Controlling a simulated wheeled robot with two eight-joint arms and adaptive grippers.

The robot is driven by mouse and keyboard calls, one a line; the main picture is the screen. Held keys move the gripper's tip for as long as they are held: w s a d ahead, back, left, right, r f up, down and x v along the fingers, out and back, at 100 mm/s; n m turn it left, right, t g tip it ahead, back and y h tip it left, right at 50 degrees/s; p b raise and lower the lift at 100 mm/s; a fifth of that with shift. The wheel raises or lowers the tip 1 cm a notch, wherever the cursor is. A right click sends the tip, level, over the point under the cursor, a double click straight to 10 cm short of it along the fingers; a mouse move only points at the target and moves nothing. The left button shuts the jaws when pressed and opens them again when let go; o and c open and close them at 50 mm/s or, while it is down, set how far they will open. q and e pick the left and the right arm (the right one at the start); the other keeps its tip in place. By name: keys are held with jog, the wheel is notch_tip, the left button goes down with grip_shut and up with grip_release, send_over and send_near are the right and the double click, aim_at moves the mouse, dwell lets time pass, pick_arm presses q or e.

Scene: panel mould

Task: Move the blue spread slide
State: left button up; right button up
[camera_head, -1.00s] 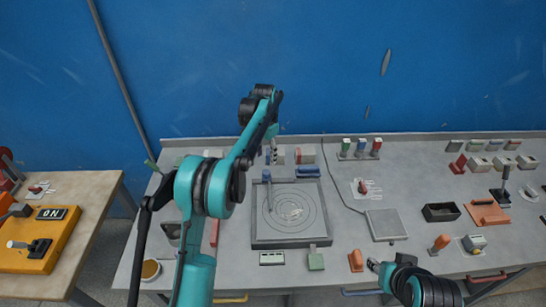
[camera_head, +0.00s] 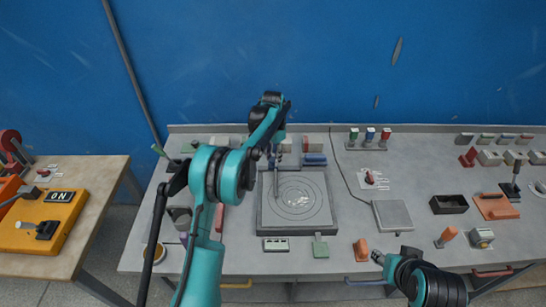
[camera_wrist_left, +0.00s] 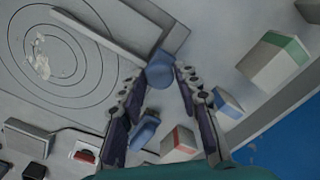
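The blue knob (camera_wrist_left: 160,70) that looks like the spread slide is at the end of a grey bar (camera_wrist_left: 103,38) on the square plate with rings (camera_wrist_left: 28,78). In the left wrist view my left gripper (camera_wrist_left: 160,72) is open, with its fingertips near either side of the knob; contact is not clear. In the head view this gripper (camera_head: 274,158) is over the upper left corner of the plate (camera_head: 267,233) and hides the knob. The bar (camera_head: 276,182) hangs down from that corner. My right gripper (camera_head: 378,258) is small at the table's front edge; its fingers are not clear.
Another blue piece (camera_head: 315,159) lies at the plate's back edge. White blocks with green (camera_wrist_left: 273,60), blue (camera_wrist_left: 228,104) and red (camera_wrist_left: 180,143) faces stand close to my left fingers. A grey square pad (camera_head: 392,215) lies right of the plate.

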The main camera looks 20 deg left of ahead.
pick_arm(q)
grip_shut()
jog(key=s+a, duration=0.1)
jog(key=a, duration=0.5)
jog(key=shift+s, duration=0.35)
jog(key=o, duration=0.6)
grip_release()
jog(key=shift+a, duration=0.1)
jog(key=shift+c, duration=0.2)
jog(key=shift+o, duration=0.6)
jog(key=shift+s+a, duration=0.1)
jog(key=shift+a, duration=0.05)
